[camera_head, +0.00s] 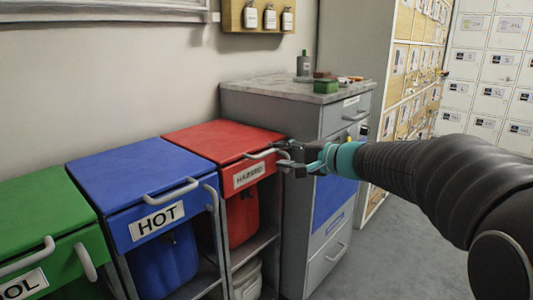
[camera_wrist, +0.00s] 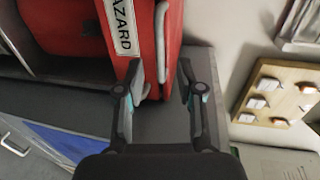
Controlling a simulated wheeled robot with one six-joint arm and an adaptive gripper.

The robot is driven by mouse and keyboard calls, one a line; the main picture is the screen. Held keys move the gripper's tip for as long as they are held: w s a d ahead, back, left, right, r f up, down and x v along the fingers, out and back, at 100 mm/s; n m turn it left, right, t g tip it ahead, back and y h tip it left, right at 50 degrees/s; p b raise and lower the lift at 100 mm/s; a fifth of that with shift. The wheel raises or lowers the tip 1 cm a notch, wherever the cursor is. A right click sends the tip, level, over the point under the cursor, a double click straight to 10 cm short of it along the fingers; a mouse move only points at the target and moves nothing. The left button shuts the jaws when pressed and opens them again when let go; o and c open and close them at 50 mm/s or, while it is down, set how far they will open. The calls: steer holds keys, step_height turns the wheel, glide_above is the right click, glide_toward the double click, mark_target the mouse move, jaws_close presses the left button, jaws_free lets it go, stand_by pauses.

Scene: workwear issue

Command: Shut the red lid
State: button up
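The red lid (camera_head: 222,138) tops the bin with the HAZARD label (camera_head: 249,174). It lies about level, like the blue and green lids beside it; I cannot tell whether a small gap remains under it. A pale handle (camera_head: 264,154) runs along its front edge and also shows in the wrist view (camera_wrist: 161,40). My gripper (camera_head: 287,157) is at the front right corner of the red bin, by the handle's end. In the wrist view my gripper (camera_wrist: 162,75) has its fingers apart, with a red edge and part of a handle between them. Whether a finger touches is unclear.
The blue lid (camera_head: 140,178) and green lid (camera_head: 45,215) are to the left. A grey cabinet (camera_head: 262,105) stands close on the right, with a bottle (camera_head: 303,63) and a green box (camera_head: 326,86) on top. Open floor (camera_head: 375,255) lies in front.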

mark_target(268, 153)
steer(key=x, duration=0.6)
steer(key=shift+w+a, duration=0.15)
steer(key=shift+a, duration=0.05)
jaws_close()
